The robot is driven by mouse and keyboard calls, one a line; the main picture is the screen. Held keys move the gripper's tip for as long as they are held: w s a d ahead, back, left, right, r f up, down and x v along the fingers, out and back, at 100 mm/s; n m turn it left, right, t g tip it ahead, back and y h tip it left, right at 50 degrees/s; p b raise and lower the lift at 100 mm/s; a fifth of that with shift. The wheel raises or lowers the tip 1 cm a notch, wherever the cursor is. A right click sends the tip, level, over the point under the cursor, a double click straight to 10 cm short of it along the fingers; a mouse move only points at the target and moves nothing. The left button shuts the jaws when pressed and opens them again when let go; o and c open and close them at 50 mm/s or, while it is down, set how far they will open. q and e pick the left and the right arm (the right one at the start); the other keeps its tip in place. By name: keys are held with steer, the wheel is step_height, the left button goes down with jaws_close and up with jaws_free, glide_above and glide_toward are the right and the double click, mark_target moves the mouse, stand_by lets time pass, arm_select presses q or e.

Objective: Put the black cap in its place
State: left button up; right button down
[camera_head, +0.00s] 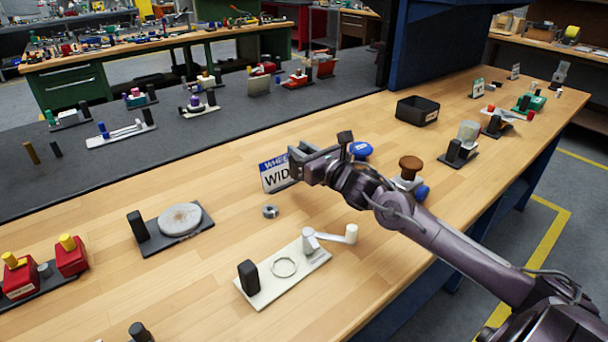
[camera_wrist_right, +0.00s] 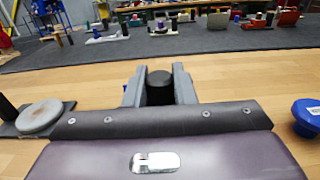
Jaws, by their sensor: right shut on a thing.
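My right gripper (camera_head: 299,166) is above the middle of the wooden bench, pointing left in the head view. In the right wrist view, its two grey fingers (camera_wrist_right: 159,80) are shut on a black, round-topped cylinder, which looks like the black cap (camera_wrist_right: 160,88). In the head view the cap is mostly hidden by the fingers, and I cannot tell which spot is its place. A white plate (camera_head: 303,274) with a ring, a black post and a pale lever lies below the gripper. My left gripper is not in view.
A blue-headed sign (camera_head: 273,176) stands just behind the gripper. A small metal nut (camera_head: 270,211) lies below it. A grey disc (camera_head: 180,219) on a dark plate and red blocks (camera_head: 71,257) are to the left. A blue knob (camera_head: 360,150) and black bin (camera_head: 417,110) are beyond.

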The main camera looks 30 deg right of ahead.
steer(key=shift+f, duration=3.8)
steer(key=shift+f, duration=0.1)
steer(key=c, duration=1.2)
jaws_free()
